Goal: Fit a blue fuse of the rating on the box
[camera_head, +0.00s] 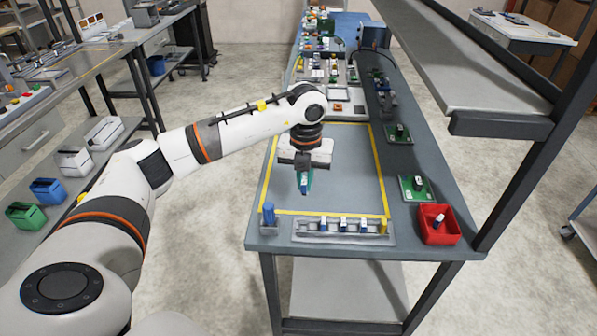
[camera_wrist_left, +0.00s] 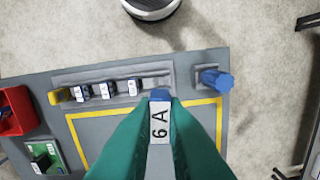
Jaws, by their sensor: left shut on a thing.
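My left gripper (camera_head: 303,186) is shut on a fuse with a blue end, held above the grey table mat. In the left wrist view the green fingers (camera_wrist_left: 158,135) close on both sides of the fuse (camera_wrist_left: 159,122), whose white face reads "6 A". A grey rack (camera_head: 310,232) at the table's front edge holds three blue-and-white fuses (camera_head: 343,224) and a yellow piece (camera_head: 383,227) at its right end. The rack (camera_wrist_left: 115,77) also shows in the wrist view, with a bare stretch beside the fuses. Ratings on the racked fuses are too small to read. My right gripper is out of view.
A blue post (camera_head: 268,213) stands at the table's front left corner. A red bin (camera_head: 437,236) with a fuse in it sits front right, near green boards (camera_head: 415,189). A shelf (camera_head: 470,75) overhangs the right side. The yellow-taped area is mostly clear.

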